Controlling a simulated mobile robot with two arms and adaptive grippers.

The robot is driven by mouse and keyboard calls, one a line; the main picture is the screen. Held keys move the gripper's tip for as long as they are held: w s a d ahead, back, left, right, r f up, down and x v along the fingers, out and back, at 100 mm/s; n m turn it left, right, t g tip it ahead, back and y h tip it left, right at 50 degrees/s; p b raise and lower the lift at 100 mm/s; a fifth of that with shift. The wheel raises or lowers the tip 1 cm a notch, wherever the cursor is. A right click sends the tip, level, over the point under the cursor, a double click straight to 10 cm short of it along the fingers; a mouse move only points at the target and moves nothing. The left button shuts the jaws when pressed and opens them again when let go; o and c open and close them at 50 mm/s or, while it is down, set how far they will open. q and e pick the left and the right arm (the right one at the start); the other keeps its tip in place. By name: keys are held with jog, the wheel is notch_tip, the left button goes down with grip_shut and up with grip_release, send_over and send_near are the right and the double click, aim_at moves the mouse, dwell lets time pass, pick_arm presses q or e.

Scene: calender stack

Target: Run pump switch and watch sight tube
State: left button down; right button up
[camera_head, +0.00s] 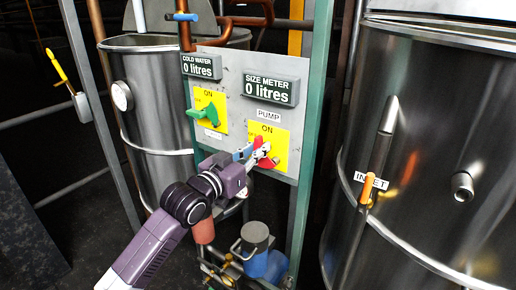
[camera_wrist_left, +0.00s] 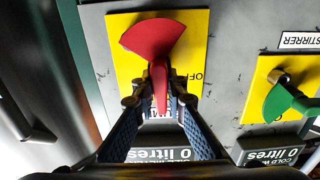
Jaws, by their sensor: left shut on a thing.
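The red pump switch (camera_head: 266,161) sits on a yellow plate marked ON, below the PUMP label (camera_head: 268,115), on the grey panel. My left gripper (camera_head: 257,153) is at the switch, shut on its handle. In the left wrist view the red switch (camera_wrist_left: 153,37) has a wide fan-shaped end, and its narrow part lies between the fingertips of my left gripper (camera_wrist_left: 160,98). A slim upright tube (camera_head: 382,140) runs down the front of the right steel tank; I cannot tell whether it is the sight tube or any level in it. My right gripper is not in view.
A green switch (camera_head: 203,112) is left of the pump switch. The COLD WATER (camera_head: 201,66) and SIZE METER (camera_head: 270,90) displays read 0 litres. Steel tanks stand left (camera_head: 150,80) and right (camera_head: 430,150). An orange INLET handle (camera_head: 366,190) sticks out. A green post (camera_head: 312,100) borders the panel.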

pick_arm(q)
jog(key=shift+f, duration=0.1)
dwell(0.4)
jog(key=c, duration=1.9)
grip_release()
jog(key=shift+c, duration=0.2)
jog(key=v, duration=1.2)
